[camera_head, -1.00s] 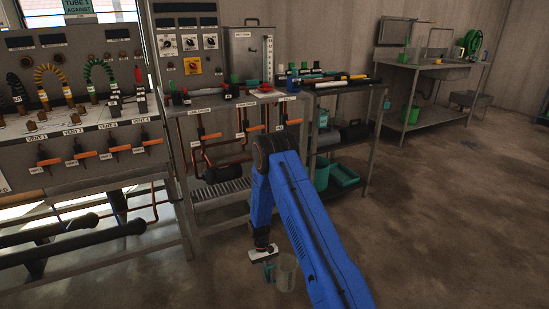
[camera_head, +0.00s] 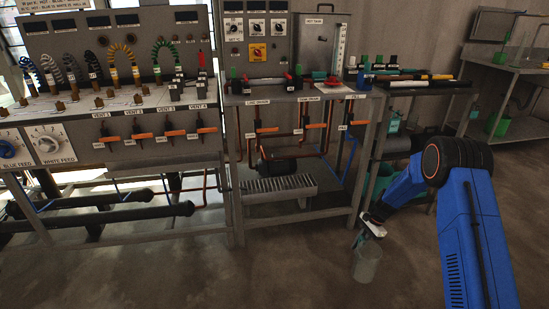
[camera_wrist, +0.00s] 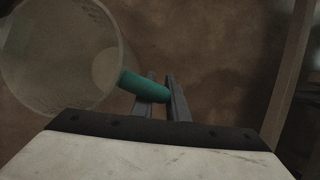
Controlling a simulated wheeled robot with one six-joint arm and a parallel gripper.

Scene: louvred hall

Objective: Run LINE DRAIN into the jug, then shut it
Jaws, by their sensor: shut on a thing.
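The jug (camera_head: 367,266) is a clear, pale vessel with a teal handle (camera_wrist: 138,84). My gripper (camera_head: 360,238) is at its handle, low in front of the bench. In the wrist view my gripper (camera_wrist: 163,98) has its two dark fingers shut on the teal handle, and the jug (camera_wrist: 50,100) opens out at upper left. The jug looks empty. The LINE DRAIN label (camera_head: 258,102) is on the bench's front edge, left of TANK DRAIN (camera_head: 308,99). Below it is a valve with an orange lever (camera_head: 268,130), lying roughly crosswise. I see no flow.
A slatted grate (camera_head: 280,184) lies on the bench's lower shelf beneath the drain pipes. The vent panel (camera_head: 110,140) stands at left, with dark pipes (camera_head: 110,216) below. A cart (camera_head: 420,88) with tools stands to the right. The floor in front is clear.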

